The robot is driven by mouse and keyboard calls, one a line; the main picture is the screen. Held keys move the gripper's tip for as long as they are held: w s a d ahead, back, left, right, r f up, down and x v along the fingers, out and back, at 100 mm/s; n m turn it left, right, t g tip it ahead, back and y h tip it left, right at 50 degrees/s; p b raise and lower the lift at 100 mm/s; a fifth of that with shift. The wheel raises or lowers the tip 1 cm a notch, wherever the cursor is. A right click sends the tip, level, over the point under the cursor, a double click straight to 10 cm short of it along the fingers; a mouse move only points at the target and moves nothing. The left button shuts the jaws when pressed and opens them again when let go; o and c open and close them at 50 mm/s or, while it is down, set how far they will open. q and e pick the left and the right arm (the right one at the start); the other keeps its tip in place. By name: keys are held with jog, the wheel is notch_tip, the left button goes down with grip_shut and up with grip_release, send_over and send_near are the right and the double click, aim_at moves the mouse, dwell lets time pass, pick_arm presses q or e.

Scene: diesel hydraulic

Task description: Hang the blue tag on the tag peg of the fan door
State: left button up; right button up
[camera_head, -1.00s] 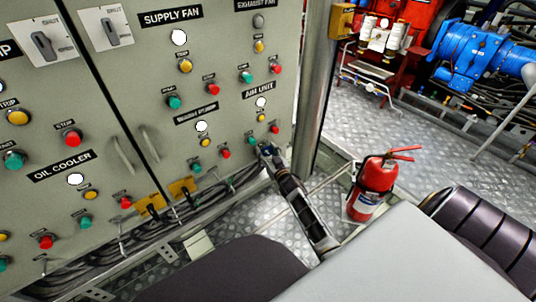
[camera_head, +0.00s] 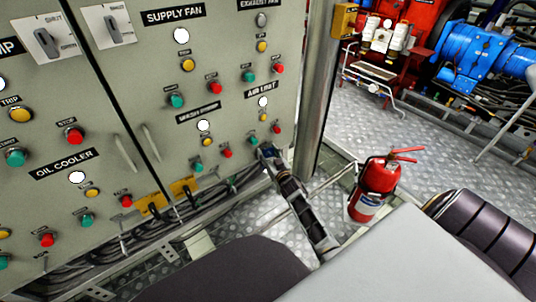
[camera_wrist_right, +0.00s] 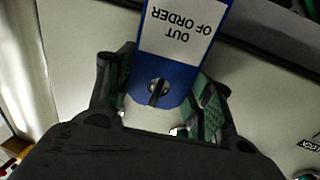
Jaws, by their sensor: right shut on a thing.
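My right gripper (camera_head: 266,154) is at the lower right of the grey fan door (camera_head: 222,60), the panel labelled SUPPLY FAN, just below the AIR UNIT buttons. In the right wrist view, the blue tag (camera_wrist_right: 172,75) with a white OUT OF ORDER label lies between the fingers of my right gripper (camera_wrist_right: 160,100), which is shut on it. The label reads upside down. The tag's holed end is towards the gripper, and a dark narrow shape shows in the hole; I cannot tell whether it is the peg. I cannot make out the tag peg in the head view. My left gripper is not in view.
A red fire extinguisher (camera_head: 375,186) stands on the floor right of my right arm. A metal post (camera_head: 318,90) edges the cabinet. Cables (camera_head: 190,212) run under the doors. Yellow pieces (camera_head: 181,187) sit at the cabinet's lower edge. Door handles (camera_head: 150,143) stick out.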

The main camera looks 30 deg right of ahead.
jog(key=o, duration=1)
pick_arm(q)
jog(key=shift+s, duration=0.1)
pick_arm(e)
jog(key=shift+c, duration=0.2)
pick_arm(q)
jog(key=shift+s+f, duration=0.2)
pick_arm(e)
jog(key=shift+c, duration=1.1)
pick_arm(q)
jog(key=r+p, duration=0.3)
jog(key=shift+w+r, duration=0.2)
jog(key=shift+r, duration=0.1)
pick_arm(e)
jog(key=s, duration=0.6)
jog(key=shift+a, duration=0.4)
